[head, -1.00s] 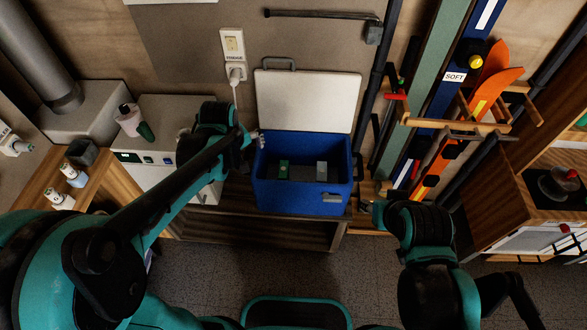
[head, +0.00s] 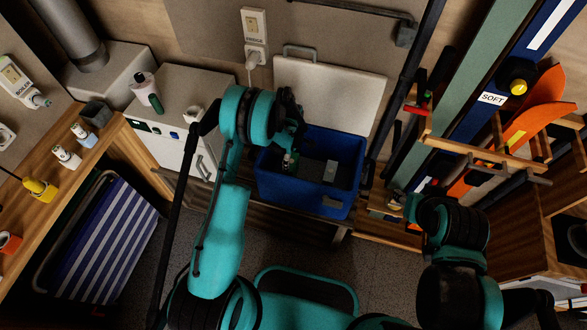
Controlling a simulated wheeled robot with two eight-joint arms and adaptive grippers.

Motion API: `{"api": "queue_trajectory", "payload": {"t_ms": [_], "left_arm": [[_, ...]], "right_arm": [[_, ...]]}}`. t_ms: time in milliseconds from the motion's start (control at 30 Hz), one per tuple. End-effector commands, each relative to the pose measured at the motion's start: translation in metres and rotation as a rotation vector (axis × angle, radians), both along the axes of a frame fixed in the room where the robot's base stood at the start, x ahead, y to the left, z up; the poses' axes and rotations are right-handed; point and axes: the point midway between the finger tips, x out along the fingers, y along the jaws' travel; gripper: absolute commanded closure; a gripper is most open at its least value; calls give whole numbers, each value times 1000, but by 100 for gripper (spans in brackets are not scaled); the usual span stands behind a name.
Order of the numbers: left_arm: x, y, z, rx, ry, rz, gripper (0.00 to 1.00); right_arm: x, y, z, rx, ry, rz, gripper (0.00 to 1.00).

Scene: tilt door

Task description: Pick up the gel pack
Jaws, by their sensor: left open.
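An open blue cooler box (head: 345,205) stands in the middle of the head view with its white lid (head: 350,95) raised behind it. Inside, a small grey block (head: 330,172) shows at the right. In the left half is a small greenish item, partly covered by my gripper; I cannot tell for sure which is the gel pack. My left gripper (head: 288,160) is open and points down into the left part of the cooler, above or beside the greenish item; contact cannot be told. My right gripper (head: 396,199) is right of the cooler, its fingers too small to read.
A white cabinet (head: 170,110) stands left of the cooler. A wooden counter (head: 60,190) with small bottles is further left, above a blue-striped item (head: 108,240). Skis and a wooden rack (head: 490,155) crowd the right.

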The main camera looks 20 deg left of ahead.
Motion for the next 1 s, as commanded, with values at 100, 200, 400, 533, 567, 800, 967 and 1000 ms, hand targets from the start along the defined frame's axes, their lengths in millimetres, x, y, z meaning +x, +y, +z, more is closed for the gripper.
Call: {"api": "queue_trajectory", "payload": {"t_ms": [100,200,400,533,567,800,967,1000], "left_arm": [[1,1,-13,0,-1,-1,0],[3,2,-25,0,-1,-1,0],[5,3,-55,0,-1,-2,0],[5,3,-58,0,-1,-2,0],[5,3,-57,0,-1,-3,0],[5,3,-57,0,-1,-3,37],[5,3,-56,0,-1,-3,57],[5,3,-56,0,-1,-3,57]], "right_arm": [[0,0,-7,0,0,0,60],[0,0,-15,0,0,0,60],[0,0,-32,0,0,0,60],[0,0,-32,0,0,0,60],[0,0,-32,0,0,0,60],[0,0,-31,0,0,0,60],[0,0,-31,0,0,0,60],[0,0,-31,0,0,0,60]]}}
